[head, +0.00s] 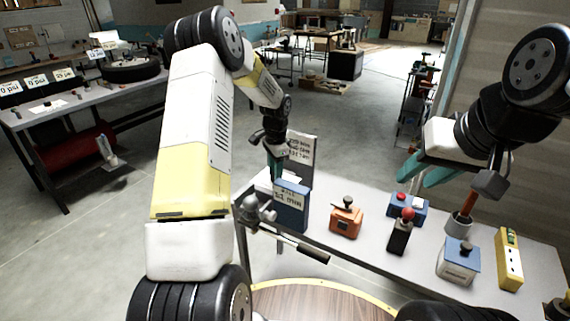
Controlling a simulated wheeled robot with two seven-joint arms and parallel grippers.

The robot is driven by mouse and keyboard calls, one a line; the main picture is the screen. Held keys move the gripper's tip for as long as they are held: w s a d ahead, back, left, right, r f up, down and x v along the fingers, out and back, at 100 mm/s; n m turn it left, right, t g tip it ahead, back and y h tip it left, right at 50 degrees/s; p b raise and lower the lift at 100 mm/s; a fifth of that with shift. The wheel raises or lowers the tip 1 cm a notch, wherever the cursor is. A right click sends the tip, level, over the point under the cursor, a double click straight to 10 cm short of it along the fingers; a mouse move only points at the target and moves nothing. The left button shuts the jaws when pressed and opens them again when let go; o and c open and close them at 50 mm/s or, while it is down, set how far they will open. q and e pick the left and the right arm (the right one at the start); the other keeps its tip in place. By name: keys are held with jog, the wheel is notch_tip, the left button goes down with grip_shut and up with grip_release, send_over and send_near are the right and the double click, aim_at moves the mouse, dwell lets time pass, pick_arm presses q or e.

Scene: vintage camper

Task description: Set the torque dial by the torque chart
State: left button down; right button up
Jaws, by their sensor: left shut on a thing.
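My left gripper (277,160) points down at the top of a blue box (291,212) with a white lettered label, at the left end of the bench. It is shut on what appears to be the torque dial on that box; the fingers hide the dial and its setting. A white card with printed lines, seemingly the torque chart (301,146), stands upright just behind the box; its text is too small to read. My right gripper (424,177) is open and empty, with teal fingers apart above the back of the bench.
The grey bench (318,240) also holds an orange box with a knob (346,222), a red-topped black device (400,236), a blue box with a red button (407,208), a cup with a red-handled tool (458,226), a white-and-blue box (457,266) and a yellow level (509,262). A vice (258,212) sits at the left edge.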

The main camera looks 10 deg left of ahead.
pick_arm(q)
jog(key=shift+m, duration=0.6)
jog(key=shift+r, duration=0.1)
jog(key=c, duration=0.9)
grip_release()
jog(key=shift+c, duration=0.2)
jog(key=shift+s+d+r, duration=0.1)
jog(key=shift+s+r, duration=0.05)
jog(key=shift+r, duration=3.7)
